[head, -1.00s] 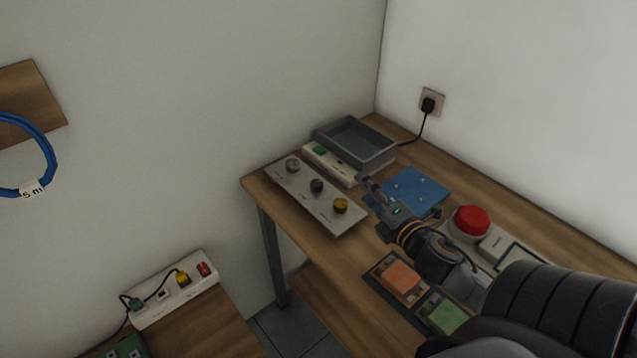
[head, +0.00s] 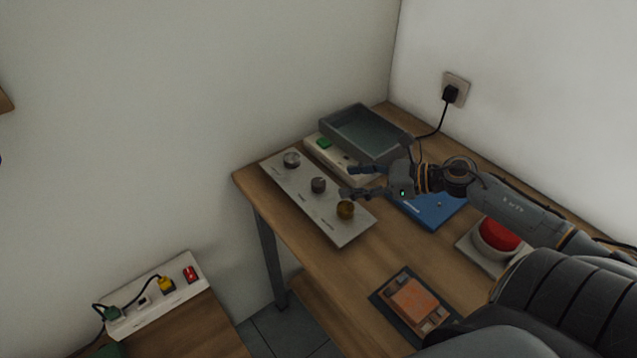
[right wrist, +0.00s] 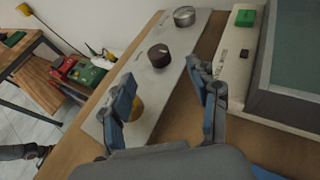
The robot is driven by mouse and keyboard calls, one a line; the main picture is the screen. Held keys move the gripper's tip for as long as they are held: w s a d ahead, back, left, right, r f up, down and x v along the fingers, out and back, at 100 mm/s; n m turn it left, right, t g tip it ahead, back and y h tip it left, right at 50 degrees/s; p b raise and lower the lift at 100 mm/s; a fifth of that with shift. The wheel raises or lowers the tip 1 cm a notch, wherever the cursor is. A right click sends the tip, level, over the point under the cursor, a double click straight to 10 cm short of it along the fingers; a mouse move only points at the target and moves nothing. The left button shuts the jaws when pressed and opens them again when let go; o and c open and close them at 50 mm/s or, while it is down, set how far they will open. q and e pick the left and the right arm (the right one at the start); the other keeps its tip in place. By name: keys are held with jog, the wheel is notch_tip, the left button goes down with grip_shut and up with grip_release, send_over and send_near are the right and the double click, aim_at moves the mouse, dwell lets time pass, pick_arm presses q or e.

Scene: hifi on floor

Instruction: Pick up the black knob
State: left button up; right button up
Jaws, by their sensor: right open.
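The black knob (head: 318,185) is the middle one of three knobs on a light grey panel (head: 347,237) on the wooden table. In the right wrist view the black knob (right wrist: 159,55) sits beyond my fingertips, between their lines. My right gripper (head: 350,181) is open and empty, just right of the black knob in the head view, above the panel's right side. It also shows in the right wrist view (right wrist: 165,75), with one finger partly covering the brass knob (right wrist: 135,108). The silver knob (head: 291,160) is at the panel's far end. My left gripper is not in view.
A grey tray (head: 404,140) and a white strip with a green button (head: 324,143) stand close behind the panel. A blue board (head: 432,217), a red button (head: 499,236) and an orange block (head: 414,300) lie to the right. Table is clear in front of the panel.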

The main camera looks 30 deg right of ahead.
aim_at(322, 183)
jog(key=shift+x, duration=0.9)
jog(key=shift+w+a, duration=0.3)
jog(key=p+x, duration=0.2)
jog(key=x, duration=0.2)
jog(key=shift+w+a+f, duration=0.15)
jog(key=shift+w+a, duration=0.05)
jog(key=shift+a, duration=0.1)
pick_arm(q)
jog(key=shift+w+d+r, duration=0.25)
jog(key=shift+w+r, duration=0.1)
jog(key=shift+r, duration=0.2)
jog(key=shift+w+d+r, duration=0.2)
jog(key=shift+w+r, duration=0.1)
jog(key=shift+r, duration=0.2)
pick_arm(e)
jog(key=shift+c, duration=0.3)
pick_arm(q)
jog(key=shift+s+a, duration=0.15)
pick_arm(e)
jog(key=c, duration=1)
